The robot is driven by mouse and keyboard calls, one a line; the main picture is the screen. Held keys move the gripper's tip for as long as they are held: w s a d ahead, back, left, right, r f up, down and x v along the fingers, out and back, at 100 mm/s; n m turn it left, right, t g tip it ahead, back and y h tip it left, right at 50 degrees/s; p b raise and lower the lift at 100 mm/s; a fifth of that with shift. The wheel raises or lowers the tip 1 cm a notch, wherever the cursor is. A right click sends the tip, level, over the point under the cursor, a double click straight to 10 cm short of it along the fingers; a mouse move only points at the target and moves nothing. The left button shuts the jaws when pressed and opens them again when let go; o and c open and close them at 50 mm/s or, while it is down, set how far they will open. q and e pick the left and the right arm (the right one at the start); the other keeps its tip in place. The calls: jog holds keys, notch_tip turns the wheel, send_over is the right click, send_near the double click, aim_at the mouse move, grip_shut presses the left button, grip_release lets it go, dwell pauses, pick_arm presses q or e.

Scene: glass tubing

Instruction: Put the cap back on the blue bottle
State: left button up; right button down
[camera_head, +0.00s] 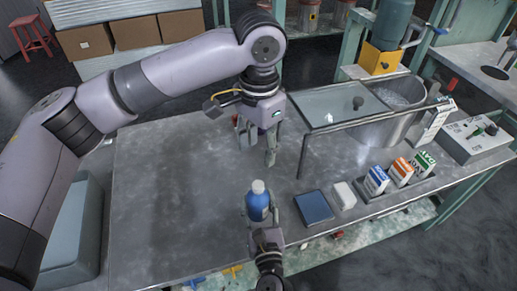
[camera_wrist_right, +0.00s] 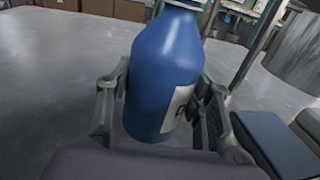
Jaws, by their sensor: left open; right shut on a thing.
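The blue bottle (camera_head: 258,207) stands upright near the table's front edge, with a white top (camera_head: 258,186) that looks like its cap. I cannot tell whether this cap is seated or loose. My right gripper (camera_head: 261,222) comes in from the front and is shut around the bottle's body. In the right wrist view the bottle (camera_wrist_right: 165,75) sits between the fingers of my right gripper (camera_wrist_right: 160,105), its top cut off by the frame. My left gripper (camera_head: 257,150) points down behind the bottle, open, with nothing visible between its fingers, apart from the bottle.
A dark blue pad (camera_head: 314,207) and a white block (camera_head: 344,195) lie right of the bottle. Several small cartons (camera_head: 376,180) stand in a tray further right. A glass-topped frame (camera_head: 335,105) and a metal basin (camera_head: 400,110) stand behind. The table's left part is clear.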

jog(key=c, duration=0.7)
grip_release()
jog(key=s+d, duration=0.2)
jog(key=s, duration=1)
